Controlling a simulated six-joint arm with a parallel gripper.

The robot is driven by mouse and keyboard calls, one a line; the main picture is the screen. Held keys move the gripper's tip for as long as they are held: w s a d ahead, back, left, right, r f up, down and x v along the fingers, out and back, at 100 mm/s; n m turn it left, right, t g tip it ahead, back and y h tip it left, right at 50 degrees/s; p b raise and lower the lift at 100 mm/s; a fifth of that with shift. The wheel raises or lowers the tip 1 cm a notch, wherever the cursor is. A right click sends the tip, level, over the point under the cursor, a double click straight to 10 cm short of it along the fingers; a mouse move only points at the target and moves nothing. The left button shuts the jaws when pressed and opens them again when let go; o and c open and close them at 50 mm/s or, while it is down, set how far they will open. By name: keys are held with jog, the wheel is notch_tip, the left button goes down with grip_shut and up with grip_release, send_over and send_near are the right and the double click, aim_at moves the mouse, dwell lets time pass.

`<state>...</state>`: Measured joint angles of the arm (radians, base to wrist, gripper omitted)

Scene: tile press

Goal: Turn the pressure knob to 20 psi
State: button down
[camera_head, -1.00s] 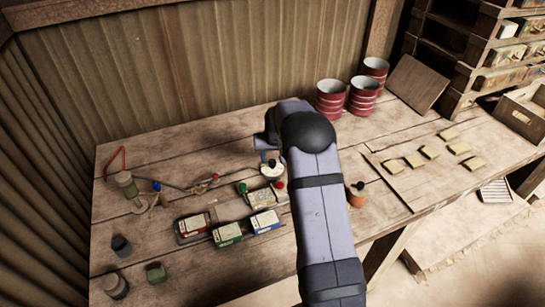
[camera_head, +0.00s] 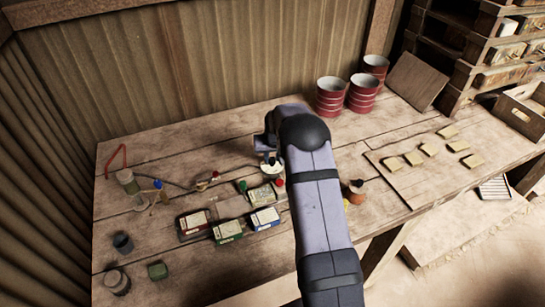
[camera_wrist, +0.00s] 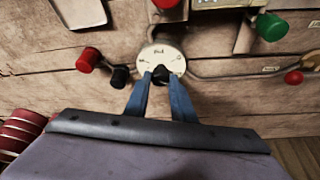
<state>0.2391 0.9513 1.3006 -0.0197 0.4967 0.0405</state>
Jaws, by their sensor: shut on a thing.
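The pressure knob (camera_wrist: 160,75) is small and black, in front of a round white dial plate (camera_wrist: 162,54) with dark marks too small to read. My gripper (camera_wrist: 161,77) has its two blue fingers shut on the knob, one on each side. In the head view the white dial (camera_head: 271,169) shows at mid-table, just left of my arm. My gripper's fingers and most of the knob are hard to make out there. I cannot tell which value the knob points to.
A red knob (camera_wrist: 89,60) and a black knob (camera_wrist: 121,76) lie close to the dial, with a green knob (camera_wrist: 271,27) farther right. Hoses run from the dial area. Several labelled boxes (camera_head: 228,231) stand front left, and red cans (camera_head: 330,97) at the back.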

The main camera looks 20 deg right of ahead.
jog(key=shift+f+m+b, duration=0.1)
jog(key=shift+m+b, duration=0.2)
jog(key=shift+b, duration=0.1)
jog(key=m+h+b, duration=0.1)
jog(key=m+b, duration=0.1)
jog(key=b, duration=0.1)
jog(key=shift+a+f, duration=0.1)
jog(key=shift+f, duration=0.1)
jog(key=m+h+b, duration=0.1)
jog(key=m+b, duration=0.2)
jog(key=shift+w+a+g, duration=0.1)
jog(key=shift+w+g, duration=0.05)
jog(key=shift+g, duration=0.25)
jog(key=m, duration=0.2)
jog(key=m+g+b, duration=0.1)
jog(key=shift+r+m+h, duration=0.25)
jog(key=shift+m+h, duration=0.05)
jog(key=shift+h, duration=0.1)
jog(key=shift+w+a+m+g+p, duration=0.1)
jog(key=shift+m+g+p, duration=0.4)
jog(key=shift+m, duration=0.8)
jog(key=c, duration=1.5)
grip_release()
